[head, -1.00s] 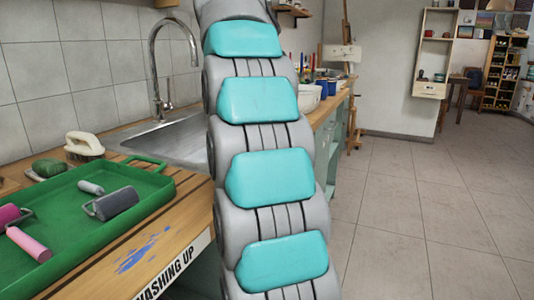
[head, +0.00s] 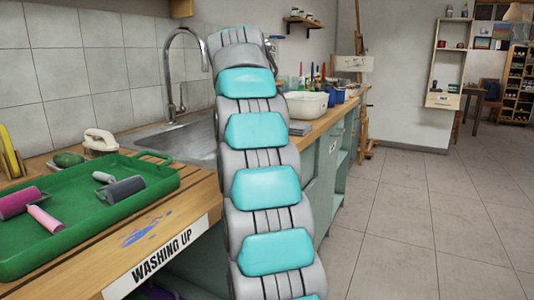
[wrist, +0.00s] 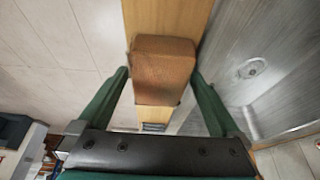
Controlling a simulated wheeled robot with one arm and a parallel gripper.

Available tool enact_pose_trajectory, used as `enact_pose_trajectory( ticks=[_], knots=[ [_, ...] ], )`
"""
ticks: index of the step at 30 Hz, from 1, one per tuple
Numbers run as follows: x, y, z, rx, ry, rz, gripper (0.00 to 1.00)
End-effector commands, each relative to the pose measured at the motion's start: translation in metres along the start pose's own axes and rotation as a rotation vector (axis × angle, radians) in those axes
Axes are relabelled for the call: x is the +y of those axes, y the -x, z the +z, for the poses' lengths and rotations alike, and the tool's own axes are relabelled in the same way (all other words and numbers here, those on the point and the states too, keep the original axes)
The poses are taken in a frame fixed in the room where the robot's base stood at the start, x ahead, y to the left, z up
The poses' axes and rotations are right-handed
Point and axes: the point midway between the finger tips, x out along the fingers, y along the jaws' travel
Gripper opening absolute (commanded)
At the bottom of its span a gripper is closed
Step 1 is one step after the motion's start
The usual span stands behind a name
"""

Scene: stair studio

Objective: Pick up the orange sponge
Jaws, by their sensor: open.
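The orange sponge (wrist: 164,68) shows in the wrist view as a brownish-orange block on a narrow wooden strip beside the metal sink. My gripper (wrist: 160,76) is open, with one green finger on each side of the sponge. The fingertips are close to its sides; I cannot tell whether they touch. In the head view neither the sponge nor the gripper can be made out; my grey and teal arm stands in front of part of the counter.
The sink (head: 170,140) with its tall tap (head: 174,75) is left of my arm. A green tray (head: 80,225) with several rollers lies on the near counter. A white tub (head: 303,104) stands beyond my arm. The floor at right (head: 420,215) is clear.

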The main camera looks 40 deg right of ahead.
Motion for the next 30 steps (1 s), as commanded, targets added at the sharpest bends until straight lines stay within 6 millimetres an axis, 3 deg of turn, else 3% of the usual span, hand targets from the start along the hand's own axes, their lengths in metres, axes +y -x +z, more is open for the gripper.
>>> enact_pose_trajectory(
  ticks=[2, 21, 22, 23, 30],
  knots=[
    [0.0001, 0.0004, -0.0001, 0.000, 0.000, 0.000, 0.99],
    [0.0002, 0.0003, 0.0000, -0.001, 0.000, 0.001, 0.27],
    [0.0002, 0.0004, 0.0000, 0.000, 0.000, 0.001, 0.27],
    [0.0002, 0.0003, 0.0000, 0.000, 0.000, 0.001, 0.20],
    [0.0011, 0.0026, -0.0004, -0.001, 0.000, 0.001, 0.19]
  ],
)
